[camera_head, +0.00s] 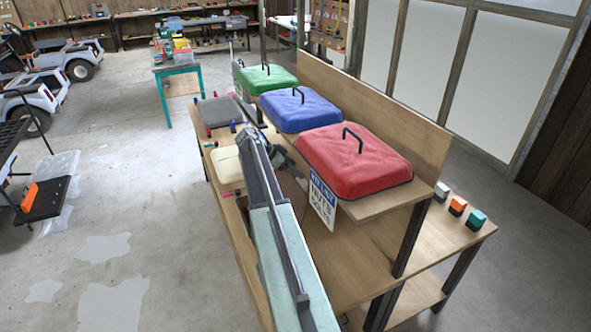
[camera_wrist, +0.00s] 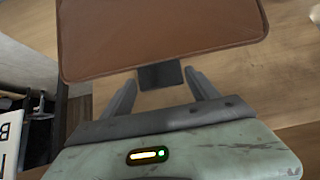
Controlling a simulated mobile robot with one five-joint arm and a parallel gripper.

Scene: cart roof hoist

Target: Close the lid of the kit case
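A brown panel with rounded corners, which looks like the kit case lid (camera_wrist: 160,35), fills the top of the wrist view. A dark tab (camera_wrist: 160,75) sticks out from its near edge. My gripper (camera_wrist: 161,80) is open, with one finger on each side of the tab and visible gaps to it. In the head view a bit of brown surface (camera_head: 291,188) shows on the bench beside my arm, mostly hidden by it. The case body and the lid's angle cannot be made out.
A wooden bench (camera_head: 345,262) has a raised shelf with red (camera_head: 355,165), blue (camera_head: 299,112) and green (camera_head: 265,79) handled covers. A white sign (camera_head: 322,200) hangs at the shelf's front. Small blocks (camera_head: 457,206) stand at the right.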

